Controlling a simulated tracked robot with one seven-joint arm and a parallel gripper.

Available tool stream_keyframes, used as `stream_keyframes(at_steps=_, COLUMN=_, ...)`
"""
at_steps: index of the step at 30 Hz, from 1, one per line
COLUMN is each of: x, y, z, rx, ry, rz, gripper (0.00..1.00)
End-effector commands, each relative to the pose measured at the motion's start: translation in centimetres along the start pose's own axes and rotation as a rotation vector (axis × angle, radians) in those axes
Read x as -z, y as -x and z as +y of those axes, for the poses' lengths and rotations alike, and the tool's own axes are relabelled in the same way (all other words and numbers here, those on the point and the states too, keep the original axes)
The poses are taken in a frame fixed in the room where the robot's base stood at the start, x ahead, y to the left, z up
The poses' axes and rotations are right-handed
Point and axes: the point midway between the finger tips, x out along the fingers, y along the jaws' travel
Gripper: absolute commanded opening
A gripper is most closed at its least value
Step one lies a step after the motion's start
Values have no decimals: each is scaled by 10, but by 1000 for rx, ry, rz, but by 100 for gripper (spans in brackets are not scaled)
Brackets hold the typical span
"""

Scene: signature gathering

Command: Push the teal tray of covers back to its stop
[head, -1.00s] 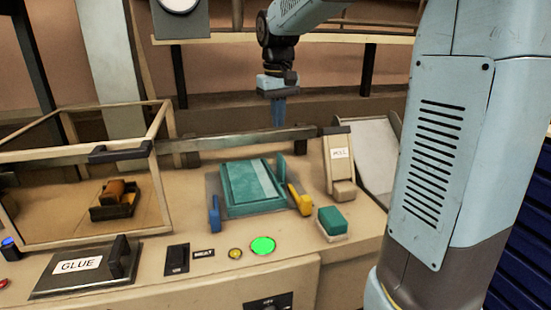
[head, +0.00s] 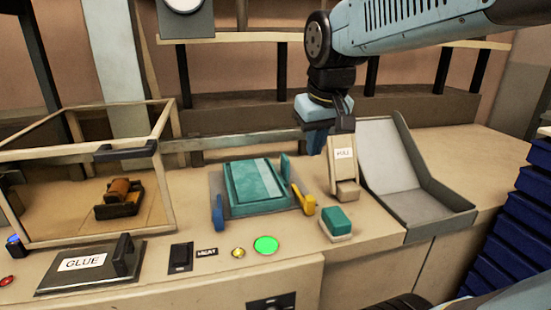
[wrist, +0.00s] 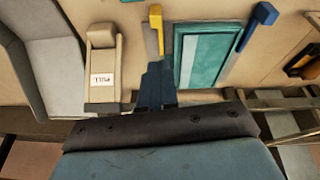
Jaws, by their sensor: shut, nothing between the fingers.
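The teal tray (head: 238,188) with a paler strip lies flat on a grey plate at the middle of the bench in the head view. It also shows in the wrist view (wrist: 183,62), to the right of my fingers. A blue post (head: 217,215), a yellow post (head: 305,200) and a small teal upright (head: 286,165) stand around it. My gripper (head: 316,150) is shut and empty, pointing down behind and to the right of the tray, apart from it. In the wrist view my gripper (wrist: 156,72) points between the PULL lever and the tray.
The PULL lever (head: 343,170) stands close to the right of my gripper, with a grey chute (head: 420,200) beyond it. A teal-topped block (head: 336,220) and a lit green button (head: 265,245) sit in front. A framed case (head: 60,240) and GLUE lid (head: 85,264) are at left.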

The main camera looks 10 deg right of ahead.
Motion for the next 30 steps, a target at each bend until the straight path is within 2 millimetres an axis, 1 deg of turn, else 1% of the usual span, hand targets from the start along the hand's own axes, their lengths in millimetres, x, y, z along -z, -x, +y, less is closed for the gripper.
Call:
stream_keyframes(at_steps=6, x=-21, y=-3, z=-4, rx=-21, ry=53, rz=10, gripper=0)
stream_keyframes(at_steps=8, x=-28, y=-6, z=-8, rx=-41, ry=116, rz=-2, gripper=0)
stream_keyframes(at_steps=10, x=-29, y=-9, z=-10, rx=-64, ry=198, rz=-31, gripper=0)
stream_keyframes(at_steps=17, x=-21, y=-14, z=-17, rx=-109, ry=380, rz=-107, gripper=0)
stream_keyframes(at_steps=23, x=-10, y=-17, z=-23, rx=-143, ry=531, rz=-176, gripper=0)
stream_keyframes(at_steps=26, x=0, y=-20, z=-28, rx=-161, ry=629, rz=-223, gripper=0)
stream_keyframes(at_steps=30, x=19, y=-25, z=-39, rx=-194, ry=805, rz=-310, gripper=0)
